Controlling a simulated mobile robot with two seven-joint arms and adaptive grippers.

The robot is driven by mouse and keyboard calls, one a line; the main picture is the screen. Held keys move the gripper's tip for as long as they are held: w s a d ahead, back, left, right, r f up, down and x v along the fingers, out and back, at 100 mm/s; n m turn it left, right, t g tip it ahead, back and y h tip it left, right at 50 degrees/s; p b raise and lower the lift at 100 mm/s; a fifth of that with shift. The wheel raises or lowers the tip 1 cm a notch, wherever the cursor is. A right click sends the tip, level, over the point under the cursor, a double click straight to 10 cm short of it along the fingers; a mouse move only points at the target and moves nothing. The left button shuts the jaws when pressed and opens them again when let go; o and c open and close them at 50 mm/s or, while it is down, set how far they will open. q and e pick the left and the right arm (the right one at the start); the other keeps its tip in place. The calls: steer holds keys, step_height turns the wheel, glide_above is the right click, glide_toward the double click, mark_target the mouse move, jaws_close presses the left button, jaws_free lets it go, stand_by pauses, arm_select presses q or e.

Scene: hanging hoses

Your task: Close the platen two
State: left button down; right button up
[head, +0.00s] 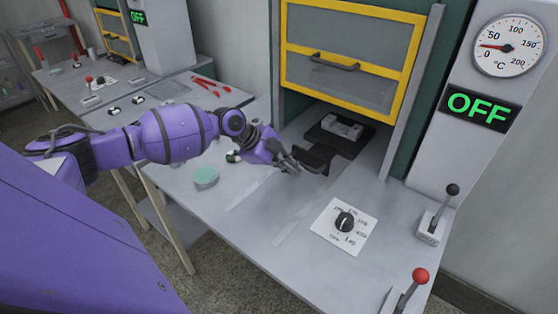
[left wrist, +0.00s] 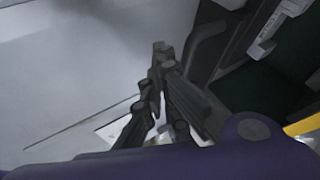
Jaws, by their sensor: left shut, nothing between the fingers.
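The platen (head: 355,146) is a dark sliding plate with a light grey mould block (head: 343,127) on it. It sits under the raised yellow-framed guard (head: 345,83), with its front part sticking out over the grey table. A dark handle (head: 313,162) is on its front edge and also shows in the left wrist view (left wrist: 207,36). My left gripper (head: 294,168) is shut and empty, just left of the handle and close to it. I cannot tell whether it touches. Its dark fingers show in the left wrist view (left wrist: 162,58). My right gripper is not in view.
A dial plate (head: 344,227), a black-knobbed lever (head: 437,214) and a red-knobbed lever (head: 410,287) are on the table's right side. A gauge (head: 509,45) and an OFF sign (head: 477,106) are on the post. Central tabletop is clear.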

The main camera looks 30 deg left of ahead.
arm_select(q)
steer(key=shift+x, duration=0.9)
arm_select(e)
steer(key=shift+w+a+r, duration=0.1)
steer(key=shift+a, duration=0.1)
